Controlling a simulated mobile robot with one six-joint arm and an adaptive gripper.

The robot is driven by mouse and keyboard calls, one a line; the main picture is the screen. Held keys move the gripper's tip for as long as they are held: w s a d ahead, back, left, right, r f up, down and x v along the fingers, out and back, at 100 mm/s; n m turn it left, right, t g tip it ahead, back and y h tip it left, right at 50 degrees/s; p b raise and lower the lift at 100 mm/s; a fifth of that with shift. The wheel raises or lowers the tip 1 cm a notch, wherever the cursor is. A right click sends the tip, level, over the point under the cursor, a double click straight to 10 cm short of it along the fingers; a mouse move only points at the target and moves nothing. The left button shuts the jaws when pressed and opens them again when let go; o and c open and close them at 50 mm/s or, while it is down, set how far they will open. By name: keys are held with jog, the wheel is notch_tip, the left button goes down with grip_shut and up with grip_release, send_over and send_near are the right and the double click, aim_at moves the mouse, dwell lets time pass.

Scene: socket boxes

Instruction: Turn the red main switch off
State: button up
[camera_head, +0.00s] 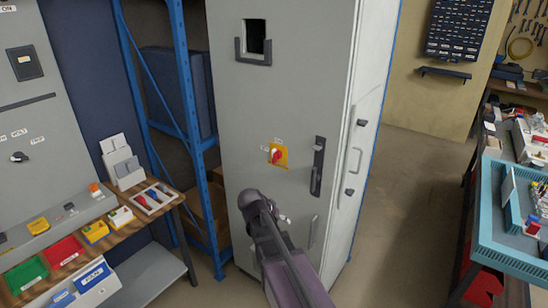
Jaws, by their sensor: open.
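The red main switch (276,156) is a red rotary handle on a yellow plate. It sits on the front of a tall grey cabinet (235,100) in the middle of the view. Small white labels are beside and above the plate; their text is too small to read. My gripper (276,212) is open, below the switch and nearer to the camera. It is seen from behind, with its fingers mostly hidden by its own body. It looks apart from the switch.
A dark vertical handle (318,166) is on the cabinet right of the switch. Blue shelving (187,90) stands to the left, beside a wooden bench with colored bins (62,252). A teal tray (510,256) lies at right. The floor between cabinet and right bench is clear.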

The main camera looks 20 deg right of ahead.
jog(key=w+r+m+t+h+b, duration=0.2)
jog(key=w+r+m+t+h, duration=0.15)
jog(key=w, duration=0.65)
jog(key=m+t+h+b, duration=0.1)
jog(key=t+h+b, duration=0.1)
jog(key=t+h, duration=0.25)
send_near(273, 153)
jog(key=v, duration=0.3)
jog(key=shift+d+r+y, duration=0.1)
jog(key=shift+d+y, duration=0.05)
jog(key=shift+y, duration=0.15)
jog(key=shift+w+d, duration=0.1)
jog(key=x, duration=1.3)
jog(key=shift+w+d, duration=0.2)
jog(key=shift+d, duration=0.05)
grip_shut()
